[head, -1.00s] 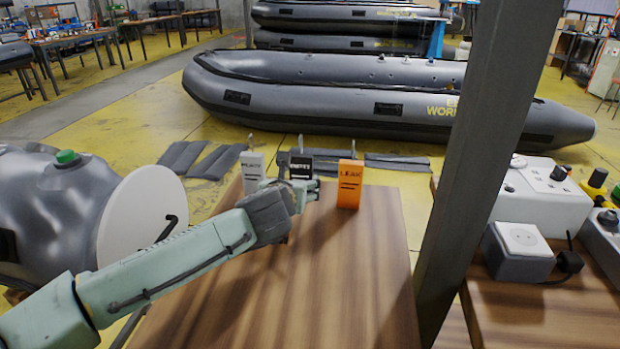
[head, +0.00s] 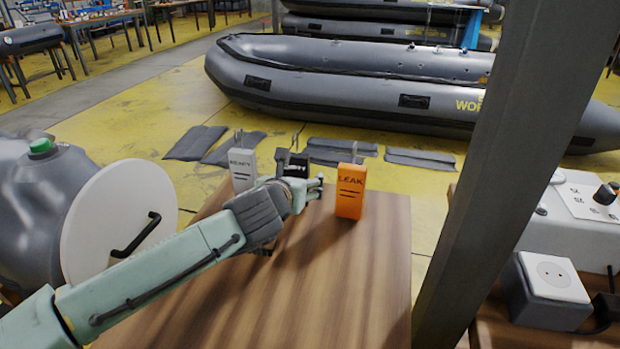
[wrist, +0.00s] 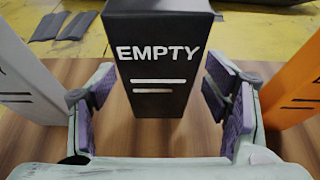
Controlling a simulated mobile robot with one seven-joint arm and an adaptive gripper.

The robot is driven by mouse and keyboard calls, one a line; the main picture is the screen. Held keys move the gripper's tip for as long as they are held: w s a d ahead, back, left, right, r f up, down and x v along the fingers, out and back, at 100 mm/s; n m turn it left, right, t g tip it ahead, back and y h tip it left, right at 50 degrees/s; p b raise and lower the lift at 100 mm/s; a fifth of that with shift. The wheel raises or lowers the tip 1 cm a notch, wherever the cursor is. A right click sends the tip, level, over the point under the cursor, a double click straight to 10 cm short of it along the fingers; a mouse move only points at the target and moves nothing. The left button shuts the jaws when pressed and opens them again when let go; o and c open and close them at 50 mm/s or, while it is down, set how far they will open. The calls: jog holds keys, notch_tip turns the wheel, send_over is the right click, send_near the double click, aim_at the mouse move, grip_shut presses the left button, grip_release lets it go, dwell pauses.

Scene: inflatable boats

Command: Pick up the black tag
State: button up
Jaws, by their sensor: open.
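The black tag (wrist: 158,62) stands upright on the wooden table and reads "EMPTY" in the wrist view. In the head view the black tag (head: 291,161) is partly hidden behind my gripper (head: 305,189). In the wrist view my gripper (wrist: 161,105) is open, with one purple-padded finger on each side of the tag's lower part. Gaps show between the pads and the tag. How deep the tag sits between the fingers is hard to tell.
A white tag (head: 241,169) stands close on the left and an orange "LEAK" tag (head: 350,192) on the right. A metal post (head: 500,170) rises at the table's right. The wooden table (head: 340,290) is clear in front. A grey boat (head: 350,85) lies behind.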

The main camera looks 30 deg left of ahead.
jog(key=shift+w, duration=0.15)
jog(key=shift+a, duration=0.1)
jog(key=shift+c, duration=0.4)
jog(key=c, duration=1.2)
